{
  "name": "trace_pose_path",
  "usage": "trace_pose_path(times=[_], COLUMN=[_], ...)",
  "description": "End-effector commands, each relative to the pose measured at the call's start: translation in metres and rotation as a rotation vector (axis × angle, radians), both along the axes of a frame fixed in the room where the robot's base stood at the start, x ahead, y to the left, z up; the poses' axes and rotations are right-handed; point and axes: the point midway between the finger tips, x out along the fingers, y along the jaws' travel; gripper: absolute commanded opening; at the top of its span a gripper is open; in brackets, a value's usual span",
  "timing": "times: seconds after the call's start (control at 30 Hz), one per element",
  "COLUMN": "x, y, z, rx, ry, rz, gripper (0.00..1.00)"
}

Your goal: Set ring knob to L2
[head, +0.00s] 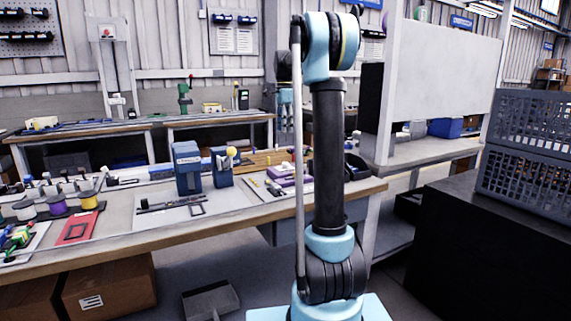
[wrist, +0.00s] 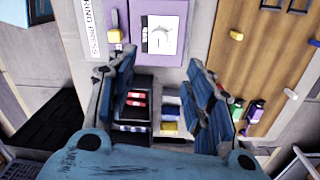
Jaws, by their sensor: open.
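I cannot make out a ring knob or an L2 mark for certain in either view. My gripper (wrist: 160,60) is open and empty in the wrist view, its two dark blue fingers wide apart above a bench. Beyond the fingertips lies a purple-framed plate (wrist: 163,30) with a white card. A white strip beside it bears partly legible lettering. In the head view my arm stands upright and my gripper is not visible.
A long workbench (head: 130,238) carries two blue box-shaped units (head: 187,168), a red plate (head: 77,229) and colored spools. A dark bin (wrist: 132,103) with red items shows between my fingers. Grey crates (head: 530,150) stand at right. Cardboard boxes (head: 110,290) lie under the bench.

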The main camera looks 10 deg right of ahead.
Motion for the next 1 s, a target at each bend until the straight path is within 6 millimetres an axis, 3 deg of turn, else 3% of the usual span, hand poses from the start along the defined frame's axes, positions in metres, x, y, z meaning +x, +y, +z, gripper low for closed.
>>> trace_pose_path(times=[0.7,1.0], x=[-0.007,-0.008], y=[-0.001,-0.001], z=[-0.124,-0.153], rx=[0.000,0.000], ry=[-0.001,-0.001], rz=[0.001,0.001], gripper=[0.47,0.47])
